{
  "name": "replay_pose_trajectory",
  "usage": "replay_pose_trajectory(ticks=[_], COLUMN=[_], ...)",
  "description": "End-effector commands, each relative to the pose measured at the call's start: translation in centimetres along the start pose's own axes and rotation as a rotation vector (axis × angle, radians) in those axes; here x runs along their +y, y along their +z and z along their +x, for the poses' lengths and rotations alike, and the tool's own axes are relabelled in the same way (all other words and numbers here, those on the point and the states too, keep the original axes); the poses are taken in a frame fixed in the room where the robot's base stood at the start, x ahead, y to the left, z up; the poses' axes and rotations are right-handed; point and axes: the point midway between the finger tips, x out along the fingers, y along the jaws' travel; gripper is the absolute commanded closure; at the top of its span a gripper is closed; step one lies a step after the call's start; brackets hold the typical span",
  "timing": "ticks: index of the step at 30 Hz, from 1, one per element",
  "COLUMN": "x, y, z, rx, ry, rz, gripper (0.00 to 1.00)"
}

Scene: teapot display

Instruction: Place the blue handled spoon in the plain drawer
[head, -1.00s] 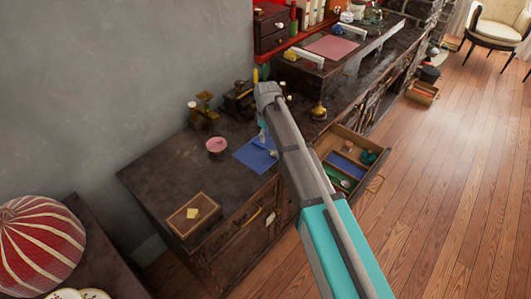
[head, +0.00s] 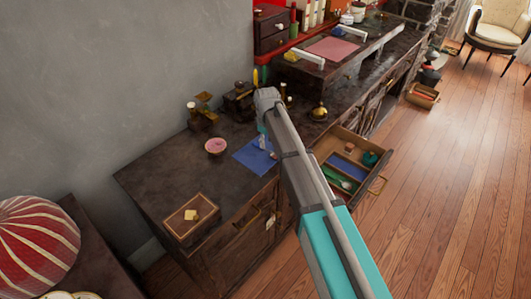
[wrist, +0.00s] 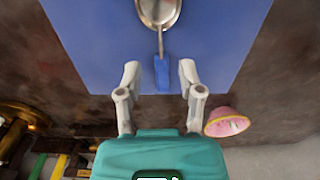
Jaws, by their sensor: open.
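The blue handled spoon (wrist: 161,70) lies on a blue mat (wrist: 100,45) in the wrist view, its metal bowl at the top and its blue handle toward my gripper. My gripper (wrist: 160,75) is open, with its two fingers on either side of the blue handle; I cannot tell how high it is above the mat. In the head view my arm hides most of the spoon, and the blue mat (head: 252,158) shows on the dark counter. An open drawer (head: 373,188) juts out to the right of my arm, with a blue compartment, a green compartment and small items inside.
A pink bowl (head: 216,147) sits left of the mat; it also shows in the wrist view (wrist: 227,122). A wooden box (head: 190,216) lies at the counter's near end. A brass bell (head: 318,112) and a coffee grinder (head: 238,99) stand farther back. Bare counter lies between box and mat.

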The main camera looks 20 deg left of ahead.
Motion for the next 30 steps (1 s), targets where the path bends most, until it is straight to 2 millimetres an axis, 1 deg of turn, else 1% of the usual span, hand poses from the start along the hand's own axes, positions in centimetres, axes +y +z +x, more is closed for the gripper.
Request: replay_pose_trajectory(ticks=[1, 3, 12, 30], x=[0.0, 0.0, 0.0, 0.1], y=[-0.1, -0.1, -0.1, -0.1], z=[0.8, 1.4, 3.2, 3.3], rx=[0.0, 0.0, 0.0, 0.0], ry=[0.0, 0.0, 0.0, 0.0], rz=[0.0, 0.0, 0.0, 0.001], gripper=[0.51, 0.51, 0.51, 0.51])
